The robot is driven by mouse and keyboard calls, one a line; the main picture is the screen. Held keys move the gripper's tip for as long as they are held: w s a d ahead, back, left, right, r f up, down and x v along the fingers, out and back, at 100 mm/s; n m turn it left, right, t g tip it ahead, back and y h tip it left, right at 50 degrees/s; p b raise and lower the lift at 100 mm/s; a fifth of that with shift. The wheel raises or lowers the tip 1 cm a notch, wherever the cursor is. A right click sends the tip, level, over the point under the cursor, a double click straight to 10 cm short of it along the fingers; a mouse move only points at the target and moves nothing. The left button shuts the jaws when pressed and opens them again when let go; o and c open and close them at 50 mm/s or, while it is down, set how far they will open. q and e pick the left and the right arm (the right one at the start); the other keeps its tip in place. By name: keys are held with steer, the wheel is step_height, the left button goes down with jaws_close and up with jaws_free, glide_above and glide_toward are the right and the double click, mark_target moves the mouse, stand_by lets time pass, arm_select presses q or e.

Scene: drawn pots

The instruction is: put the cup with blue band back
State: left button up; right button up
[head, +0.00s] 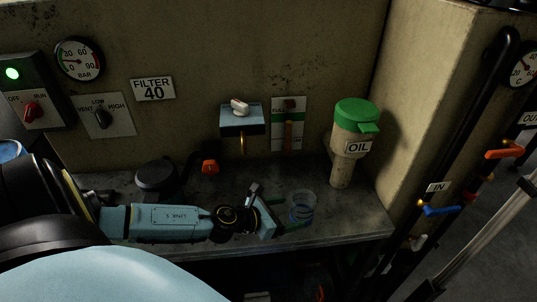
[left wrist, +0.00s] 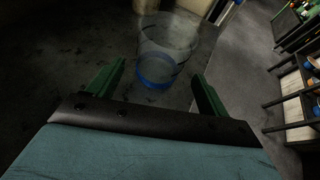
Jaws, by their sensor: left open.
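The clear cup with the blue band (head: 303,207) stands upright on the grey shelf, near its right part. In the left wrist view the cup (left wrist: 163,56) is just beyond the fingertips, its blue band near its base. My left gripper (head: 276,212) is open, its green fingers pointing at the cup from the left. In the left wrist view the fingers (left wrist: 159,78) stand apart, one on each side of the cup's lower part. I cannot tell whether either finger touches it. My right gripper does not show.
A green-lidded oil container (head: 350,145) stands behind the cup to the right. A wall bracket with a white knob (head: 241,117) is above. A dark round object (head: 157,177) and a red-ended part (head: 209,166) are left. The shelf's front edge (head: 345,240) is close by.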

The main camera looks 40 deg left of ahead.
arm_select(q)
steer(key=shift+v, duration=3.5)
